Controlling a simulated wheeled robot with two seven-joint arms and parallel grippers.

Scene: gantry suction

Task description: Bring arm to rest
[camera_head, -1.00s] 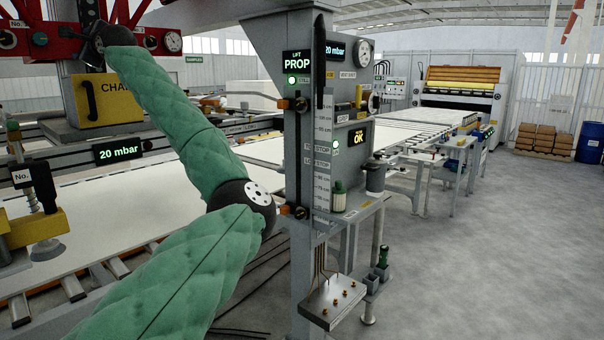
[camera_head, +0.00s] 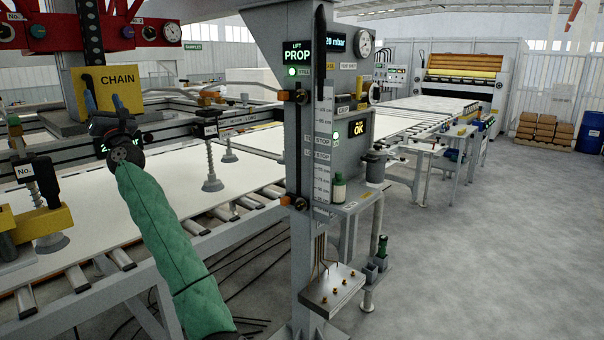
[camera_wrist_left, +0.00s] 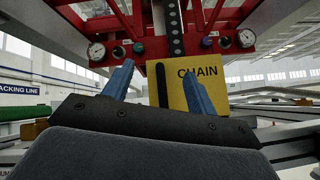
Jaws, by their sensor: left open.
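My left arm, in a green quilted sleeve (camera_head: 175,250), comes up from the bottom left of the head view. My left gripper (camera_head: 112,100) points up and away in front of the yellow CHAIN box (camera_head: 95,84). In the left wrist view its two blue fingers (camera_wrist_left: 157,72) stand apart with nothing between them. The yellow box (camera_wrist_left: 218,97) is behind the fingers there. I cannot tell the exact gap between gripper and box. My right gripper is not in view.
A grey column (camera_head: 300,220) with gauges and knobs stands right of my arm. A white sheet (camera_head: 75,215) lies on rollers below suction cups (camera_head: 212,170). A red gantry (camera_head: 60,30) hangs overhead. The floor at right (camera_head: 500,250) is clear.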

